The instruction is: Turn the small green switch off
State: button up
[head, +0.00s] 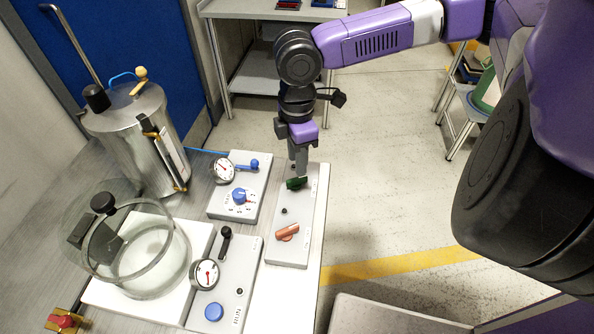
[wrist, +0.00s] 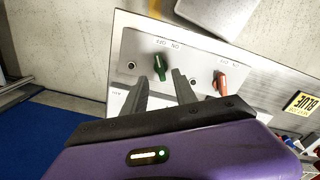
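The small green switch (head: 296,183) is a dark green knob at the far end of a narrow grey panel (head: 308,202). In the wrist view the green switch (wrist: 159,65) stands in front of my fingertips, with ON and OFF lettering beside it, upside down. My gripper (head: 299,168) points down over the switch, and its fingers partly overlap it in the head view. In the wrist view my gripper (wrist: 161,75) is open, with a gap between the fingers. The switch lies in line with that gap; I cannot tell whether a finger touches it.
An orange-red switch (head: 287,232) sits nearer on the same panel. To the left are a panel with a blue knob (head: 240,195), a gauge (head: 206,273), a glass vessel (head: 145,260) and a metal drum (head: 135,135). Open floor lies to the right.

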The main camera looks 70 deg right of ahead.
aim_at(297, 178)
jog(key=shift+f, duration=2.95)
grip_shut()
